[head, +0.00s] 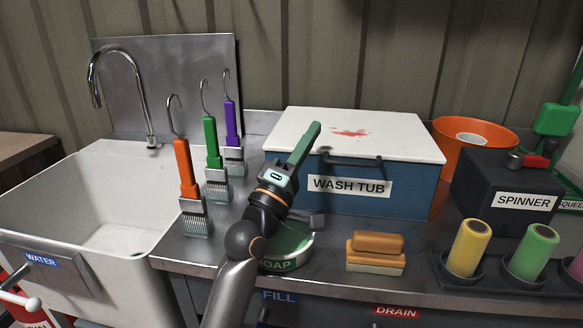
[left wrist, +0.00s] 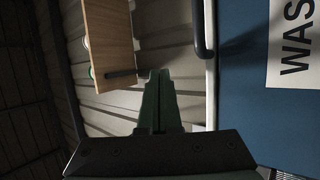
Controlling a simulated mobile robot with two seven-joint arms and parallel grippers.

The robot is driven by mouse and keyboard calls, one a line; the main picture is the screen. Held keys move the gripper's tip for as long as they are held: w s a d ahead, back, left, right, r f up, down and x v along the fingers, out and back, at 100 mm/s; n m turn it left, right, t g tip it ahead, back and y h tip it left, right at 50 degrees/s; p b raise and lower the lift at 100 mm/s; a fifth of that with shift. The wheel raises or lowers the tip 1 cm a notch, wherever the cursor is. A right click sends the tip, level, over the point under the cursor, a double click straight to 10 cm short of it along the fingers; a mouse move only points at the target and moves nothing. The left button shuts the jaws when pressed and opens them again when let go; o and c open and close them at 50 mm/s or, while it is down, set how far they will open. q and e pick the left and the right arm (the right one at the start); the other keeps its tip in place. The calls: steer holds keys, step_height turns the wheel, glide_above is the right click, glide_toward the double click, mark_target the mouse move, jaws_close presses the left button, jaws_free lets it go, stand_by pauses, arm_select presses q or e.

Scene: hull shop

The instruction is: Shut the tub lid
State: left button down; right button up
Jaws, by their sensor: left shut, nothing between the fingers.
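The wash tub (head: 408,195) is a blue box with a "WASH TUB" label, on the metal bench; its wall also shows in the left wrist view (left wrist: 250,110). Its white lid (head: 400,132) lies flat across the top, with no gap that I can see, and bears a red smear. A dark handle (head: 352,157) runs along the lid's front edge; it also shows in the left wrist view (left wrist: 202,30). My left gripper (head: 314,130) is shut and empty, pointing up in front of the tub's left part; whether it touches is unclear. My right gripper is out of view.
A soap dish (head: 292,251) and an orange brush (head: 376,251) are in front of the tub. An orange bucket (head: 460,150), black spinner box (head: 490,180) and coloured rolls (head: 466,248) are right.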

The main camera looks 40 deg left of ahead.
arm_select(q)
steer(key=b+v, duration=0.1)
steer(key=v, duration=0.8)
steer(key=shift+s, duration=0.25)
steer(key=shift+f, duration=0.15)
